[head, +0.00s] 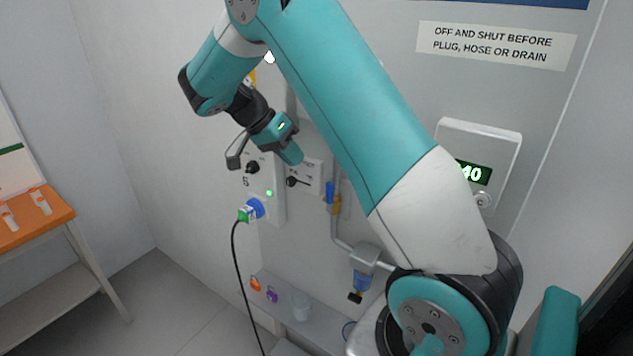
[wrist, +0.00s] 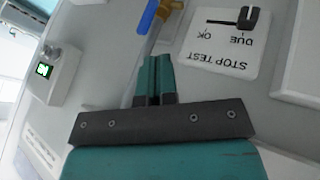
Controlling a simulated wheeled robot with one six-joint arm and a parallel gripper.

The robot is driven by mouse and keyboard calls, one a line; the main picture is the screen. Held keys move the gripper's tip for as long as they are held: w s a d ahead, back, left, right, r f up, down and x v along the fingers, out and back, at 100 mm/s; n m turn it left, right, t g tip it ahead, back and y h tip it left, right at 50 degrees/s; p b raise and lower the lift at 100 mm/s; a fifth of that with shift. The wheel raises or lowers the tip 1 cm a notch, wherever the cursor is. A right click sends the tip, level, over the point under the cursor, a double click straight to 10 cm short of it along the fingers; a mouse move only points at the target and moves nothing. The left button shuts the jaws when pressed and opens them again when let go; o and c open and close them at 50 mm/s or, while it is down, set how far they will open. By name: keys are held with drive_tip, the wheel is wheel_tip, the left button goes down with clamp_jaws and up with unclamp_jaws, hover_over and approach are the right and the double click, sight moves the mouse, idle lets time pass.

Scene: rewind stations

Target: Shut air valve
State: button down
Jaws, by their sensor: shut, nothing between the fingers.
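The air valve has a blue lever (head: 330,192) and a brass body (head: 335,207) on a thin pipe on the wall panel. In the head view the lever stands upright, roughly along the pipe. In the wrist view the blue lever (wrist: 148,16) is at the top, with part of the brass body (wrist: 173,4) at the picture edge. My gripper (head: 292,153) is shut and empty, above and left of the valve in the head view. In the wrist view its teal fingertips (wrist: 155,60) are together, below the lever in the picture and apart from it.
A STOP TEST plate (wrist: 222,42) with a black pointer is beside the valve. A green plug (head: 247,214) with a black cable sits in a blue socket. A display box (head: 480,155) is at the right. A filter bowl (head: 362,280) hangs below the valve.

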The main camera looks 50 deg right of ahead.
sight(329, 198)
drive_tip(key=p+x, duration=0.1)
drive_tip(key=x, duration=0.7)
drive_tip(key=shift+s+d+f, duration=0.15)
drive_tip(key=shift+s+f, duration=0.05)
drive_tip(key=shift+f, duration=0.1)
drive_tip(key=shift+f, duration=0.1)
